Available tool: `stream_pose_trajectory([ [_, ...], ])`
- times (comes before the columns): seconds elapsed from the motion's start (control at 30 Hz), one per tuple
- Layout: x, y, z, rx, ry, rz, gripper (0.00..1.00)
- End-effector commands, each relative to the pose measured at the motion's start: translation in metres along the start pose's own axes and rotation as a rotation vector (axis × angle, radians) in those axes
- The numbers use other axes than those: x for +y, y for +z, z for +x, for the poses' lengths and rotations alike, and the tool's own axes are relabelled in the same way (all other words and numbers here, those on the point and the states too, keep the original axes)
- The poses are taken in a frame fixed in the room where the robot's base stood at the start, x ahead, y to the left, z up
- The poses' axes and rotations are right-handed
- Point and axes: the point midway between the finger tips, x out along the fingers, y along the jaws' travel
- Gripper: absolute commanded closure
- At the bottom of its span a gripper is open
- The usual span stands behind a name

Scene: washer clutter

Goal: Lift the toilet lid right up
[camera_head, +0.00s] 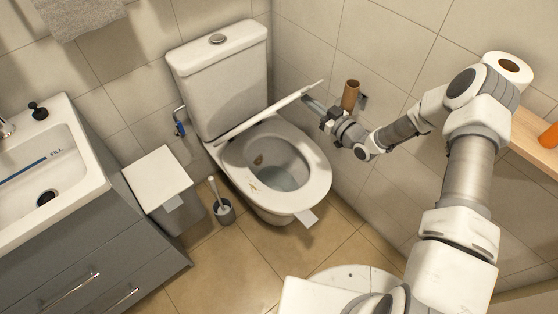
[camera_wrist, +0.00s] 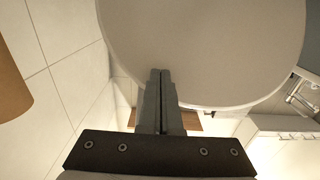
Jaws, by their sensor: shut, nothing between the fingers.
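The white toilet (camera_head: 285,205) stands against the back wall, with its seat ring down and the bowl open to view. Its lid (camera_head: 270,113) is partly raised and shows almost edge-on in the head view, slanting above the seat. In the wrist view the lid (camera_wrist: 205,45) fills the upper middle as a broad pale face. My gripper (camera_head: 308,101) is at the lid's right end, just below its edge. In the wrist view my gripper (camera_wrist: 160,72) has its fingers together with nothing between them, and the tips overlap the lid's face. I cannot tell whether they touch it.
A brown cardboard roll (camera_head: 350,95) on a wall holder is close beside my gripper. A bin (camera_head: 160,181) and a toilet brush (camera_head: 223,209) stand left of the toilet. A white paper roll (camera_head: 508,67) is at the upper right, near a wooden shelf (camera_head: 535,133).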

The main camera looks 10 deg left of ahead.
Motion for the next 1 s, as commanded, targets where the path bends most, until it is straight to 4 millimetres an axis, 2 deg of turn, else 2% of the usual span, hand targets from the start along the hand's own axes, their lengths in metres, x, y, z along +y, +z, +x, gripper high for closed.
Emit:
stream_pose_trajectory([
  [0.17, 0.0, -0.001, 0.011, 0.004, -0.002, -0.004, 1.0],
  [0.7, 0.0, -0.01, 0.072, 0.002, -0.001, -0.003, 1.0],
  [1.0, 0.0, -0.014, 0.076, 0.002, 0.0, 0.0, 1.0],
])
